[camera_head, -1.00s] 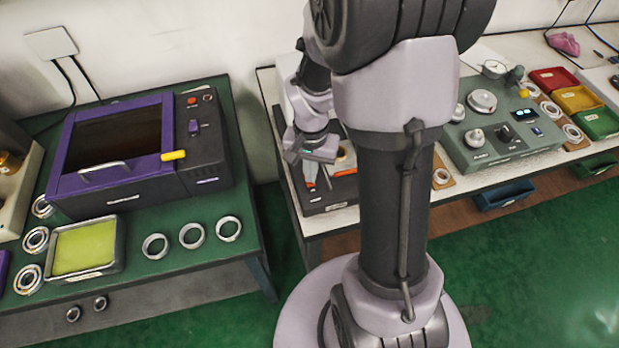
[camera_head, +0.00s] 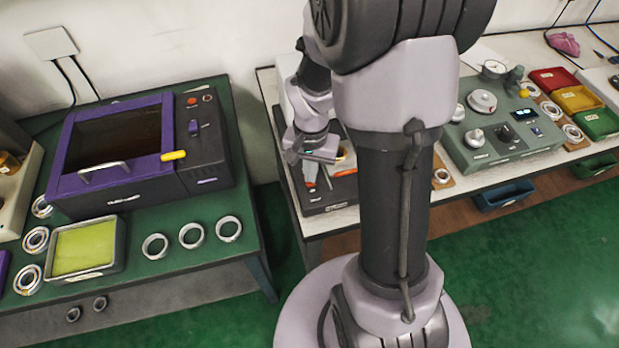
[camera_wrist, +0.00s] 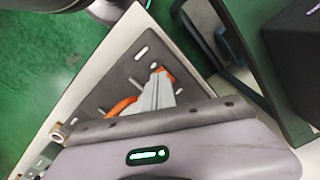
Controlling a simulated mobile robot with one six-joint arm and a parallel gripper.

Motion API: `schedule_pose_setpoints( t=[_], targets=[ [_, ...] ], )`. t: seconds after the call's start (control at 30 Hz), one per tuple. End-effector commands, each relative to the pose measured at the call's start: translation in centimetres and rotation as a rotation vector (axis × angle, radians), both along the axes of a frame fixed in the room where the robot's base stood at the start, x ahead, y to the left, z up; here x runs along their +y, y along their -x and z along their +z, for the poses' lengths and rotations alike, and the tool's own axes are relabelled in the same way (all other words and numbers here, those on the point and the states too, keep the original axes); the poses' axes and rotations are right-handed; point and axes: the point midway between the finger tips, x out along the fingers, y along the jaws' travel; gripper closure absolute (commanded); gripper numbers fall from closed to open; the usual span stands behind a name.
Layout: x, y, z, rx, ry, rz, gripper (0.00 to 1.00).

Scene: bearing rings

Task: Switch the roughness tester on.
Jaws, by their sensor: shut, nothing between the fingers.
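A dark, flat-topped unit with slots (camera_head: 342,193) stands at the left end of the white bench. It also fills the middle of the wrist view (camera_wrist: 118,88). A grey-green instrument (camera_head: 487,158) with dials, a black knob and a small display (camera_head: 524,114) stands further right. No readable label shows me which is the roughness tester. My gripper (camera_head: 326,180) is shut and empty, low over the dark unit. Its fingers (camera_wrist: 154,97) lie in front of an orange curved part (camera_wrist: 122,106). I cannot tell whether the fingertips touch anything. My arm hides part of the bench.
A purple-framed machine (camera_head: 68,185) stands on the green table at left, with rings (camera_head: 191,235) and a yellow-green tray (camera_head: 121,262) in front. Red, yellow and green bins (camera_head: 601,123) sit at far right.

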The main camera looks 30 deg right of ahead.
Motion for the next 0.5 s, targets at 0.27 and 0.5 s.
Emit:
schedule_pose_setpoints(
  t=[0.27, 0.5],
  targets=[
    [0.00, 0.00, -0.03, 0.000, 0.000, 0.000, 1.00],
    [0.00, 0.00, -0.38, 0.000, 0.000, 0.000, 1.00]
  ],
)
